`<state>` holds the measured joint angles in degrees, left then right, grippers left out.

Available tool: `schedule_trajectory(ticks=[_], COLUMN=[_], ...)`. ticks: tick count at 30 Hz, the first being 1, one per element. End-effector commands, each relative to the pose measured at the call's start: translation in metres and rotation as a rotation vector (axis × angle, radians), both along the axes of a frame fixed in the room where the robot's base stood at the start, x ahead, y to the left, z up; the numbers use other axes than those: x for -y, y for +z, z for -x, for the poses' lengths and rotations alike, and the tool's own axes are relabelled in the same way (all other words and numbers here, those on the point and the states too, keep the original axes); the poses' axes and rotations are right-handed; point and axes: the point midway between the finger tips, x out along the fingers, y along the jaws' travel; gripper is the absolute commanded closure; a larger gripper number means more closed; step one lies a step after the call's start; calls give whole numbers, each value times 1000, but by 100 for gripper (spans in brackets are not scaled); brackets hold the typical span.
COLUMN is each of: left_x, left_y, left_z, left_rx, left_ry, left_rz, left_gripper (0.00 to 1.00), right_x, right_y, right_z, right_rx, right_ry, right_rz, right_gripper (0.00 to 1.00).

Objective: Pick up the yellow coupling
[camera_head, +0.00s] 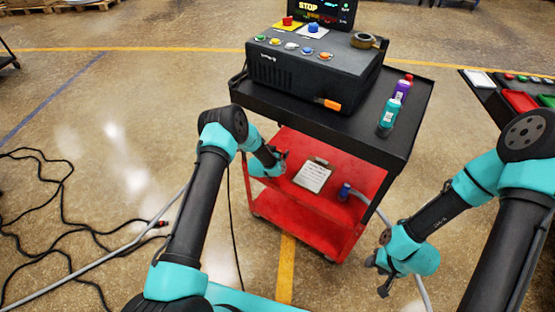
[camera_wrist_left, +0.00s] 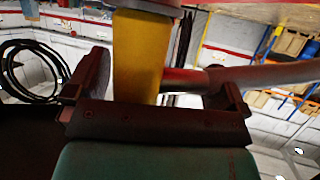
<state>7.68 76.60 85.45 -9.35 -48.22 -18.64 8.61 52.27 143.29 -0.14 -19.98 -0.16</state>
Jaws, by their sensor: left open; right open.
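My left gripper (camera_head: 280,158) reaches in over the left side of the cart's red lower shelf (camera_head: 360,186). In the left wrist view its fingers (camera_wrist_left: 160,92) are open, one on each side. An upright yellow piece (camera_wrist_left: 138,55), which looks like the yellow coupling, stands between them, nearer the left finger. Whether it touches a finger I cannot tell. I cannot make out the yellow coupling in the head view. My right gripper (camera_head: 378,276) is open and empty, low in front of the cart's right side.
A paper sheet (camera_head: 312,176) and a blue connector (camera_head: 344,191) on a grey hose lie on the lower shelf. The dark upper shelf (camera_head: 380,150) holds a control box (camera_head: 290,72) and bottles (camera_head: 387,118). Loose black cables (camera_head: 66,172) lie on the floor at left.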

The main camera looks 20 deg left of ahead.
Motion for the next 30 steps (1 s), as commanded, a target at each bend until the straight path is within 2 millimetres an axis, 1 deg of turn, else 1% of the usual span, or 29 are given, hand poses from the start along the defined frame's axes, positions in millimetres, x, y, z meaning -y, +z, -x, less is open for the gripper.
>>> schedule_trajectory(ticks=[4, 5, 21, 22, 30], left_x=[0, 0, 0, 0, 0], left_y=[0, 0, 1, 1, 4], left_z=[0, 0, 0, 0, 0], left_rx=[0, 0, 1, 1, 1], left_ry=[0, 0, 0, 0, 0], left_rz=[0, 0, 0, 0, 0], left_gripper=[0, 2, 54, 55, 55], right_x=[0, 0, 0, 0, 0], right_y=[0, 0, 0, 0, 0], right_z=[0, 0, 0, 0, 0], right_rx=[0, 0, 0, 0, 0], right_ry=[0, 0, 0, 0, 0], right_rz=[0, 0, 0, 0, 0], right_gripper=[57, 57, 57, 57, 57])
